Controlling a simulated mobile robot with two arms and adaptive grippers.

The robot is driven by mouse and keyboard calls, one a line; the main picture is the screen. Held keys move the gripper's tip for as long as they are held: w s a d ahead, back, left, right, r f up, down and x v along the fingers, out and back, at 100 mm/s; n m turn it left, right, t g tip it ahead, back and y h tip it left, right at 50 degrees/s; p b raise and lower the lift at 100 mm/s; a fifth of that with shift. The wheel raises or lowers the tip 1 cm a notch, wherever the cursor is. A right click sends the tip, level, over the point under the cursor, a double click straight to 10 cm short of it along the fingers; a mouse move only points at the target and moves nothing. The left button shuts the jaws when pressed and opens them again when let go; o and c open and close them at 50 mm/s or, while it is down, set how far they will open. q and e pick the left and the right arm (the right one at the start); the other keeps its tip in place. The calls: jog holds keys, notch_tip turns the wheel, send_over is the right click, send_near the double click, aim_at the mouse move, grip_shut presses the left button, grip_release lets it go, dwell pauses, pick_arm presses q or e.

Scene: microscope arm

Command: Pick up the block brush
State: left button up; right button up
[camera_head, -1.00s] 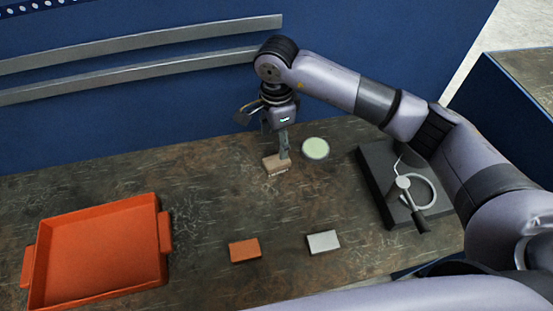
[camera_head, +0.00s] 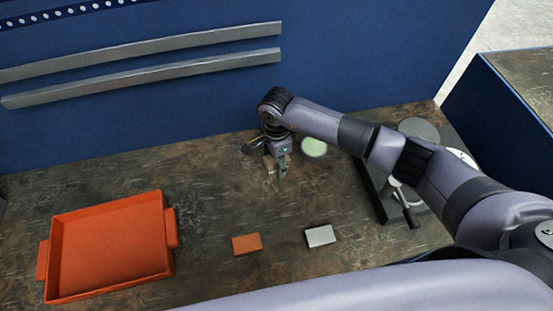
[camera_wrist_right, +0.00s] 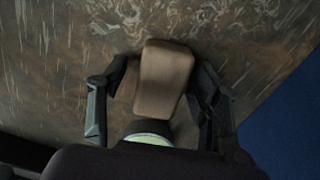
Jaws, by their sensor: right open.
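The block brush shows as a tan wooden block (camera_wrist_right: 165,78) in the right wrist view, between the two fingers of my right gripper (camera_wrist_right: 158,95). Gaps or contact at its sides are hard to tell. In the head view my right gripper (camera_head: 277,169) points down at the table by the back wall, open, and hides most of the brush. My left gripper is not in view.
A pale green round dish (camera_head: 314,147) lies just right of the gripper. An orange block (camera_head: 246,244) and a grey-white block (camera_head: 320,236) lie nearer. An orange tray (camera_head: 110,290) is at left. A dark stand (camera_head: 372,190) is at right, partly behind my arm.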

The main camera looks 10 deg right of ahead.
jog(key=shift+c, duration=0.2)
jog(key=c, duration=1.2)
jog(key=shift+r, duration=0.1)
jog(key=shift+r+b, duration=2.65)
jog(key=shift+r, duration=7.3)
jog(key=o, duration=0.6)
jog(key=c, duration=0.5)
